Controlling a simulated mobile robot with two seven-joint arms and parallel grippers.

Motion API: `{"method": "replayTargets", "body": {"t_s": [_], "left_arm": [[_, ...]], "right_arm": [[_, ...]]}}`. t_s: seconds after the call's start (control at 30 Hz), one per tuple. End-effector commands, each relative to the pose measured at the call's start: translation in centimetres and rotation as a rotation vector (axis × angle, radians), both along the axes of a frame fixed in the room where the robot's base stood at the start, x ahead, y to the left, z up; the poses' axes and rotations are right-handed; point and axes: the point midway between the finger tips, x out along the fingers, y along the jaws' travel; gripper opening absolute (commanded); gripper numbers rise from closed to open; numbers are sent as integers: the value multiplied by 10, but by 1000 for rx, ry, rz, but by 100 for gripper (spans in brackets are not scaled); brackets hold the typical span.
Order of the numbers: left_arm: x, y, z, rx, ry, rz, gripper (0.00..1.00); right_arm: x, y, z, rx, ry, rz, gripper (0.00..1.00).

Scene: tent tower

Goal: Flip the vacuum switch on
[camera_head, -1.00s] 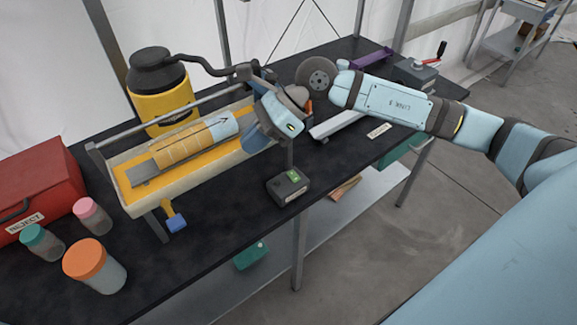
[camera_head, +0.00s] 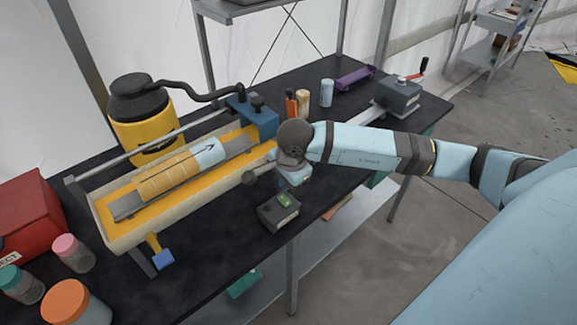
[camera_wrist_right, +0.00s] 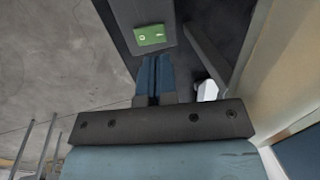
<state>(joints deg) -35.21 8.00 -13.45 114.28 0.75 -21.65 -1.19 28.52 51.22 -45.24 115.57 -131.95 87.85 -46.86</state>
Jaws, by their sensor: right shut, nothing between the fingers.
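The vacuum (camera_head: 145,115) is a yellow canister with a black top and black hose behind the trough. The switch is a green rocker (camera_head: 284,200) on a small dark grey box (camera_head: 278,214) near the table's front edge. In the right wrist view, the green rocker (camera_wrist_right: 149,35) is on the box face (camera_wrist_right: 140,12), just beyond my fingertips. My right gripper (camera_head: 293,180) is beside the box's far side in the head view, its fingertips mostly hidden. The right wrist view shows its blue fingers (camera_wrist_right: 153,72) together and empty, apparently short of the rocker; contact cannot be told. My left gripper is not in view.
A long trough (camera_head: 110,222) with an orange-and-blue cylinder (camera_head: 180,172) stands left of my right gripper. Jars and a red case (camera_head: 30,215) are at the left. A grey vise-like block (camera_head: 397,97) stands at the right. Black tabletop is clear around the box.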

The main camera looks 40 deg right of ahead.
Motion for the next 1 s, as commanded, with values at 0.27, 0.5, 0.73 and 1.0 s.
{"method": "replayTargets", "body": {"t_s": [0.27,0.5,0.73,1.0], "left_arm": [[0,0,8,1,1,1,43],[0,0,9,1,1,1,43],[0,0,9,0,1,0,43],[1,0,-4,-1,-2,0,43]], "right_arm": [[7,1,-38,1,2,0,0],[8,1,-46,1,1,0,0],[9,1,-46,1,2,0,0],[16,1,-59,-11,136,-1,0]]}}
